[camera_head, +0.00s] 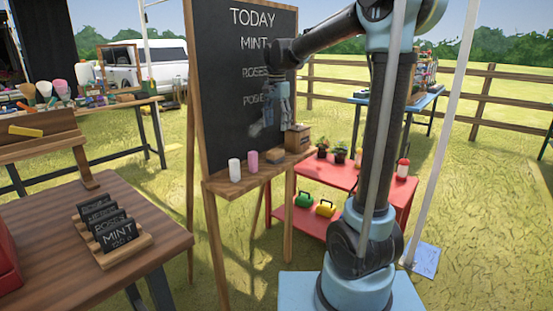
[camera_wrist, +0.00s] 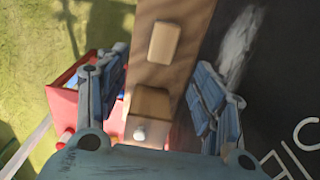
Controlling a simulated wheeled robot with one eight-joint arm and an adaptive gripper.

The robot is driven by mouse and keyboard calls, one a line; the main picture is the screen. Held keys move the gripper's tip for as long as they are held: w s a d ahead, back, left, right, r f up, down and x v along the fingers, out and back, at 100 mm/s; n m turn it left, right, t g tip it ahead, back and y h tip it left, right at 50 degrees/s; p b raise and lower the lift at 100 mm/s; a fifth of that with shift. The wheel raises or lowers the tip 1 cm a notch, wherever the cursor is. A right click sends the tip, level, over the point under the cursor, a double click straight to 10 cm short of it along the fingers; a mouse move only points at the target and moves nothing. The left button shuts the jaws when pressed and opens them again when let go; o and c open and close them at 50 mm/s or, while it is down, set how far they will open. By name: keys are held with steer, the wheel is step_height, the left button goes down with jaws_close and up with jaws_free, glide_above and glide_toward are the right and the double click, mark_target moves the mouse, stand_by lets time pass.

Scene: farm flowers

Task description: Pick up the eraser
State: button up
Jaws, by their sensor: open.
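The eraser (camera_head: 274,156) is a small block with a light brown top, lying on the wooden ledge (camera_head: 225,188) of the chalkboard. In the wrist view the eraser (camera_wrist: 164,42) lies flat on the ledge, beyond the fingertips and roughly in line with the gap between them. My gripper (camera_head: 268,124) is above the ledge, close to the chalkboard face. In the wrist view my gripper (camera_wrist: 160,70) has its two fingers wide apart, with nothing between them touching either finger.
A wooden box (camera_head: 298,138) with a pale knob stands beside the eraser; it also shows in the wrist view (camera_wrist: 152,102). Pink (camera_head: 252,161) and white (camera_head: 234,171) cylinders stand on the ledge's other side. The chalkboard (camera_head: 222,95) rises behind; a red table (camera_head: 345,178) stands nearby.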

mark_target(276, 151)
step_height(276, 151, down, 8)
steer(key=shift+f, duration=0.15)
steer(key=shift+w+a+f, duration=0.1)
steer(key=shift+a+f, duration=0.05)
steer(key=shift+f, duration=1.2)
steer(key=shift+w+a+f, duration=0.1)
steer(key=shift+f, duration=1.25)
steer(key=shift+c, duration=0.3)
steer(key=c, duration=1.1)
